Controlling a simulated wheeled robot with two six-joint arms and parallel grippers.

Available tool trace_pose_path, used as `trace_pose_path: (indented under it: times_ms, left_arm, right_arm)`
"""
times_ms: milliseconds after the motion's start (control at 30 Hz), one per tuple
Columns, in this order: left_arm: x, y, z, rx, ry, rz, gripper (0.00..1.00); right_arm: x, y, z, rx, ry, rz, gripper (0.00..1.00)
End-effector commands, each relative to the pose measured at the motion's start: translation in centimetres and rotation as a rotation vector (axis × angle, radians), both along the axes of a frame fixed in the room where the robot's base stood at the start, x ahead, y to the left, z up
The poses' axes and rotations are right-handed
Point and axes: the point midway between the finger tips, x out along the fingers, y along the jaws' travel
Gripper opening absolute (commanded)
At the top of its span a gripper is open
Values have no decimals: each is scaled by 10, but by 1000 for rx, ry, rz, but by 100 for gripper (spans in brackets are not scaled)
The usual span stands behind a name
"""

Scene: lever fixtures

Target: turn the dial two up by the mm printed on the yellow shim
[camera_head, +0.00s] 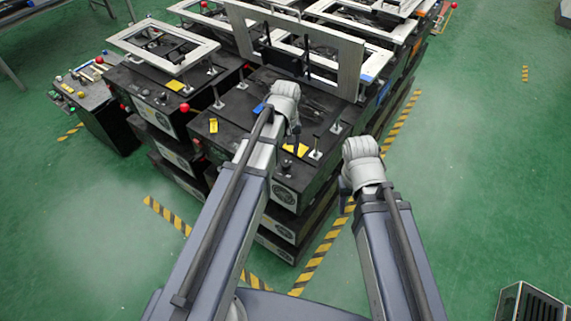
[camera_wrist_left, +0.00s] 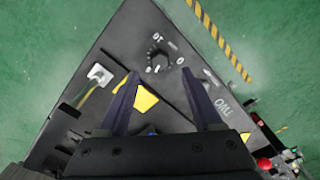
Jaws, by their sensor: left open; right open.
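A black round dial (camera_wrist_left: 157,61) with a pointer mark and white print around it sits on a dark panel in the left wrist view. The panel carries the word TWO (camera_wrist_left: 222,112) to the right. A yellow shim (camera_wrist_left: 146,99) lies on the panel, seen between the fingers of my left gripper (camera_wrist_left: 158,76); any print on it is not legible. The left gripper is open and empty above the panel, its fingertips pointing toward the dial. In the head view, a yellow piece (camera_head: 296,149) lies near the left wrist. My right gripper (camera_head: 345,189) is mostly hidden by its wrist, right of the fixture.
A metal lever mount (camera_wrist_left: 98,75) stands left of the dial. Other yellow pieces (camera_head: 213,126) and red knobs (camera_head: 184,107) are on neighbouring fixtures. A large upright grey frame (camera_head: 345,62) stands behind the left wrist.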

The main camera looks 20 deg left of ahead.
Motion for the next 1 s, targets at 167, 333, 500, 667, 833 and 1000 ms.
trace_pose_path:
  times_ms: [167,333,500,667,833,1000]
  left_arm:
    - [0,0,-30,0,0,0,67]
    - [0,0,-50,0,0,0,67]
    - [0,0,-58,0,0,0,67]
    - [0,0,-57,0,0,0,67]
    - [0,0,-57,0,0,0,61]
    - [0,0,-57,0,0,0,42]
  right_arm:
    - [0,0,-30,0,0,0,50]
    - [0,0,-50,0,0,0,50]
    - [0,0,-58,0,0,0,50]
    - [0,0,-57,0,0,0,50]
    - [0,0,-57,0,0,0,50]
    - [0,0,-57,0,0,0,50]
